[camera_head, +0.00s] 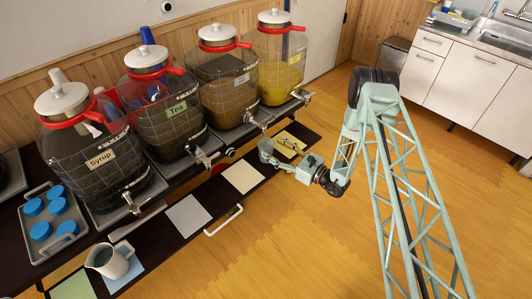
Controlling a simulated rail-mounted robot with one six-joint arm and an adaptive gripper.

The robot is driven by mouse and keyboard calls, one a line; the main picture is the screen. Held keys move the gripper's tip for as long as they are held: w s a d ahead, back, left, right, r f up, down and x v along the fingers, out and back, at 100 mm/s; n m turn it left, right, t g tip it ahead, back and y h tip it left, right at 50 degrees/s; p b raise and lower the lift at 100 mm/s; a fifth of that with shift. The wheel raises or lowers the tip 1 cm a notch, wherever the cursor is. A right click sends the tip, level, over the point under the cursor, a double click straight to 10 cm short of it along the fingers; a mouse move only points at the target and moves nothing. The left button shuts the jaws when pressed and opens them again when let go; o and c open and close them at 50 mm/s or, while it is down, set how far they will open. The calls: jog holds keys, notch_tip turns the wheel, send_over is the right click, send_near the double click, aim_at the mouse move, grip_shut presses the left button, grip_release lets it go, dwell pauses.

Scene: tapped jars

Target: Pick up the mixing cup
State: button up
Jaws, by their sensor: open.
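The mixing cup looks to be the grey handled pitcher (105,264) at the lower left. It stands upright, partly on a light blue square mat (128,270), on the dark lower shelf in front of the jar labelled Syrup (92,168). My gripper (274,151) is far to the right of the cup, near the tan mat at the right end of that shelf. It is open and I see nothing held in it. The fingers are small in this view.
Several tapped jars, one labelled Tea (178,110), stand in a row on the dark upper shelf, taps (203,158) pointing outward above the lower shelf. A grey tray (38,250) with blue-topped items lies left of the cup. The wooden floor (290,245) is open in front.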

aim_at(266, 140)
jog(key=shift+x, duration=2.55)
jog(key=shift+w+d+f, duration=0.1)
jog(key=shift+w, duration=0.05)
jog(key=shift+c, duration=0.4)
jog(key=c, duration=1.2)
jog(key=shift+r, duration=0.2)
jog(key=shift+r, duration=0.8)
jog(key=s+d+r, duration=0.1)
jog(key=s+d, duration=0.1)
jog(key=s, duration=0.5)
jog(key=s+d+r, duration=0.2)
jog(key=s+d, duration=0.1)
jog(key=s, duration=0.5)
jog(key=shift+p, duration=0.45)
